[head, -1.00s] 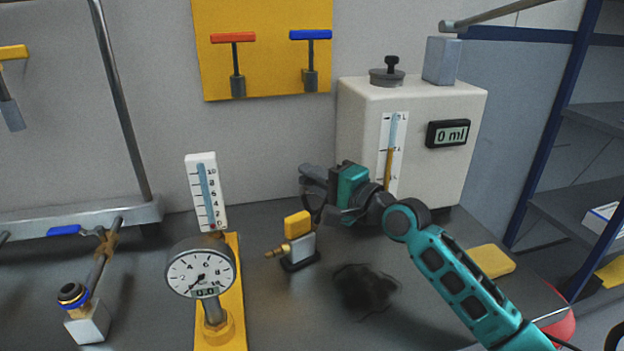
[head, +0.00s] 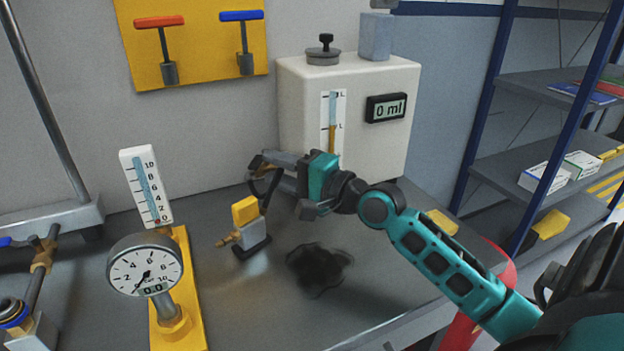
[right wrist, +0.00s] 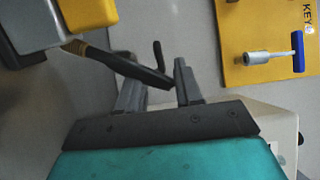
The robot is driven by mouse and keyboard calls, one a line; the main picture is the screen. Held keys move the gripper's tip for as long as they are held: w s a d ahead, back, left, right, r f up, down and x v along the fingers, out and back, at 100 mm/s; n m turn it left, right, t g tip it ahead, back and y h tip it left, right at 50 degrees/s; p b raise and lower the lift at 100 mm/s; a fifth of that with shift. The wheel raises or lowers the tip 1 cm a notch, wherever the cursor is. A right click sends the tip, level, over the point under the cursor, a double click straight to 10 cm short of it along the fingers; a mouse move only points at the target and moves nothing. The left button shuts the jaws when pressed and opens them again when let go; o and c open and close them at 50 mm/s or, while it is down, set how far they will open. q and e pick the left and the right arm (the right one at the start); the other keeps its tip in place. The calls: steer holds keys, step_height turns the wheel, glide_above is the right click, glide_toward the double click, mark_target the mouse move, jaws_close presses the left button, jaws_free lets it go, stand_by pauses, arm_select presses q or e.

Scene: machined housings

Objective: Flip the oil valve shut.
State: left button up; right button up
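A dark, bent lever or spout with a brownish tip (head: 265,187) shows just beyond the block with the yellow top (head: 245,211). It looks like the oil valve's handle, though its mounting is hidden. In the right wrist view the dark lever (right wrist: 122,65) runs from a brass stub toward my fingers, and its end is by the gap between them. My right gripper (head: 284,172) points left in front of the white oil tank (head: 350,88). Its two fingers, also in the right wrist view (right wrist: 159,90), stand apart. Contact with the lever is unclear. My left gripper is out of view.
The tank's display (head: 387,108) reads 0 ml. A dark oil patch (head: 318,269) lies on the bench (head: 235,285). A pressure gauge (head: 145,266) stands at the left on a yellow base. A yellow board (head: 190,70) with red-handled and blue-handled keys hangs on the wall.

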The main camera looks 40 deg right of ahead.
steer(key=b+v, duration=0.1)
steer(key=v, duration=0.6)
steer(key=shift+s+d, duration=0.15)
steer(key=shift+s, duration=0.25)
